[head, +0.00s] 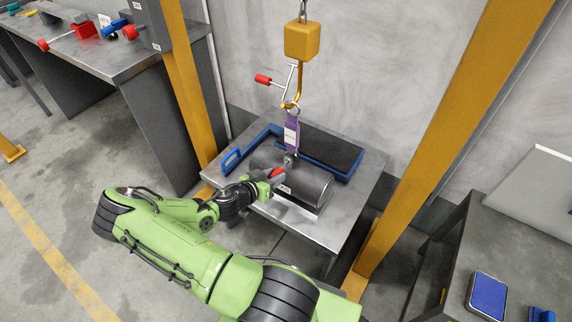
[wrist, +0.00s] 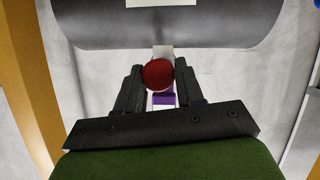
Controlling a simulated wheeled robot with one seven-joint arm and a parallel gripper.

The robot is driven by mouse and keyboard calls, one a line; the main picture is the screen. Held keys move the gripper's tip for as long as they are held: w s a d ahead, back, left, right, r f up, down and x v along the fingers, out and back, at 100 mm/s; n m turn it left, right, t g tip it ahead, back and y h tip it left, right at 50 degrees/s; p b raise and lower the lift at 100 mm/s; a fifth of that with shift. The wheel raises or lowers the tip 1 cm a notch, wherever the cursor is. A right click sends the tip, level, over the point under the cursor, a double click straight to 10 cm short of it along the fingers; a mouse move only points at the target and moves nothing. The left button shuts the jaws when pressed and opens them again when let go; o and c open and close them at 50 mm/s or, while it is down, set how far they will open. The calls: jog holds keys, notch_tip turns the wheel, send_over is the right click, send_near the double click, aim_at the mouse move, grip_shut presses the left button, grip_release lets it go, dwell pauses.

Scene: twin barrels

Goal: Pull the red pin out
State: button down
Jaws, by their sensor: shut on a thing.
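A red pin (head: 277,172) with a round red end sits at the shackle on top of a grey barrel (head: 309,190). In the wrist view the red end (wrist: 157,74) shows between my two black fingers, below the barrel (wrist: 170,25). My gripper (head: 274,176) is shut on the red pin, close beside the barrel. A purple strap (head: 292,125) runs up from the shackle to an orange hook (head: 298,90). The pin's shaft is hidden.
The barrel lies on a metal table (head: 365,185) with a blue-edged dark cradle (head: 335,150). Yellow posts stand left (head: 187,90) and right (head: 445,130). A side bench (head: 120,55) holds red and blue parts.

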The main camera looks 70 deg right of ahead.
jog(key=w+a+b, duration=0.1)
jog(key=a+b, duration=0.1)
jog(key=a, duration=0.5)
jog(key=shift+a+f, duration=0.15)
jog(key=shift+a, duration=0.25)
dwell(0.4)
jog(key=shift+w, duration=0.1)
